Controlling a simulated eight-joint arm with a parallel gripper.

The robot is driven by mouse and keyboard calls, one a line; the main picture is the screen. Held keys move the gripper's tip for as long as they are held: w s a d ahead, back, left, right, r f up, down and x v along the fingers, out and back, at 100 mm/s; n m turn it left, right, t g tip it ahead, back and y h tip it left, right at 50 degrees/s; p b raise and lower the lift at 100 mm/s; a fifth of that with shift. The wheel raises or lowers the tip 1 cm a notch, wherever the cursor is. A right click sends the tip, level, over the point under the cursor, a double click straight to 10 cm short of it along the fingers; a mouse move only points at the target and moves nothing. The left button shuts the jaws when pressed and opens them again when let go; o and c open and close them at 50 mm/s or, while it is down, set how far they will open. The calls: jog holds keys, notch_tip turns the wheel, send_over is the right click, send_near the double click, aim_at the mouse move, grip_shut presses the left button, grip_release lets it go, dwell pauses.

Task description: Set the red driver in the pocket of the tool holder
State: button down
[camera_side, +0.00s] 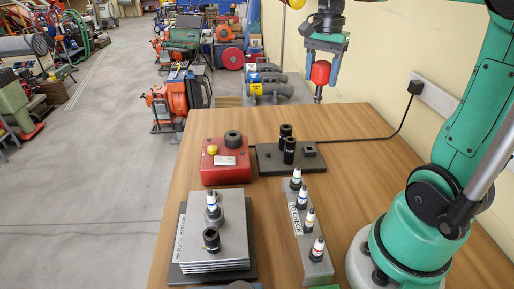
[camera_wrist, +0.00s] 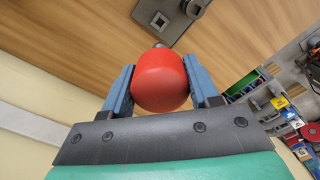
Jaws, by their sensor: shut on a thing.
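The red driver (camera_side: 320,73) hangs in my gripper (camera_side: 323,66), high over the far right end of the table. Its handle is red and rounded, and a short metal tip points down. In the wrist view the red handle (camera_wrist: 160,82) sits between the two blue fingers of my gripper (camera_wrist: 160,72), which are shut on it. The dark tool holder plate (camera_side: 267,160) lies on the table, below and to the left of the driver. It bears a small square block with a hole, the pocket (camera_side: 309,150), which also shows in the wrist view (camera_wrist: 160,20). The pocket looks empty.
Two black sockets (camera_side: 288,150) stand on the plate beside the pocket. A red box (camera_side: 222,172) with a black knob stands left of it. A black cable (camera_side: 385,136) crosses the table's right.

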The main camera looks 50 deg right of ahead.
aim_at(318, 96)
notch_tip(318, 96, down, 12)
jog(key=shift+r, duration=0.25)
dwell(0.4)
jog(key=shift+f, duration=0.5)
dwell(1.0)
jog(key=shift+f, duration=0.55)
jog(key=shift+c, duration=0.7)
grip_release()
jog(key=shift+r, duration=0.1)
jog(key=shift+r, duration=3.45)
